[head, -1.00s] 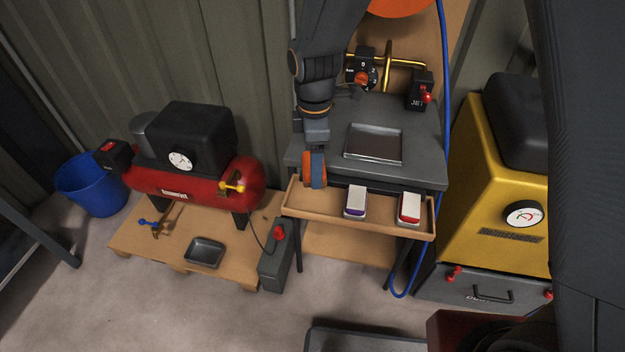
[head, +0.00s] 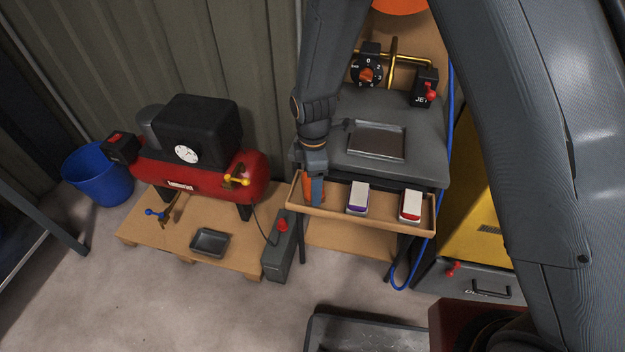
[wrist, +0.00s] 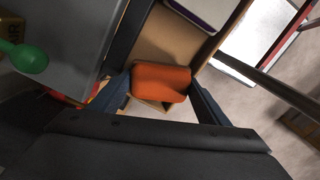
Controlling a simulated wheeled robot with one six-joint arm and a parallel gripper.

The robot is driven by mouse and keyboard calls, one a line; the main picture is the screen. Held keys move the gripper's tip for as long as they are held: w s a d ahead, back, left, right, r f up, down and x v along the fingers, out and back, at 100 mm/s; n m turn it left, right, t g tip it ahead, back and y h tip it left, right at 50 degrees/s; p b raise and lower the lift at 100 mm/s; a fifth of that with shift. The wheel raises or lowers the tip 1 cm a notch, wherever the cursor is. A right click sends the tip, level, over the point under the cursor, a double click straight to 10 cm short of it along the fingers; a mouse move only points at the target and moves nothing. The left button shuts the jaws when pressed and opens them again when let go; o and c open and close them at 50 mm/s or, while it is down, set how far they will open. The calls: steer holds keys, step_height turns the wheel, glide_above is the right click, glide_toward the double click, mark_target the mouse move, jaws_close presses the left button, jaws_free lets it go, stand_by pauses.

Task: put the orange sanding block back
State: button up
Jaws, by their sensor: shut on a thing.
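The orange sanding block (head: 307,190) is between the fingers of my gripper (head: 314,190), at the left end of the wooden tray (head: 345,219). In the wrist view the orange block (wrist: 161,83) shows between the two dark fingers of my gripper (wrist: 166,100), with the tray's bare floor (wrist: 165,45) beside it. My gripper is shut on the block. The fingers hide part of it in the head view, and I cannot tell whether it touches the tray floor. A purple-edged block (head: 358,198) and a red-edged block (head: 411,204) lie farther right in the tray.
The grey bench top (head: 425,150) with a shallow metal pan (head: 376,141) is just behind the tray. A red compressor (head: 195,178) and a small dark tray (head: 209,242) stand on a pallet at the left. A blue hose (head: 405,278) hangs at the right.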

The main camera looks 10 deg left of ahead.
steer(key=shift+f, duration=0.15)
steer(key=o, duration=1.2)
steer(key=shift+c, duration=0.2)
step_height(320, 180, up, 12)
steer(key=b, duration=0.3)
steer(key=s+d+r+m, duration=0.1)
steer(key=s+d+m, duration=0.2)
steer(key=d+m, duration=0.4)
steer(key=s+d+r+m, duration=0.2)
steer(key=d+m, duration=0.5)
steer(key=d, duration=0.4)
steer(key=s+d+r+m+t, duration=0.1)
steer(key=s+d+m, duration=0.3)
steer(key=d+m, duration=0.3)
steer(key=d, duration=0.3)
steer(key=shift+s+r+m, duration=0.15)
steer(key=shift+r+m, duration=0.1)
steer(key=shift+m, duration=0.05)
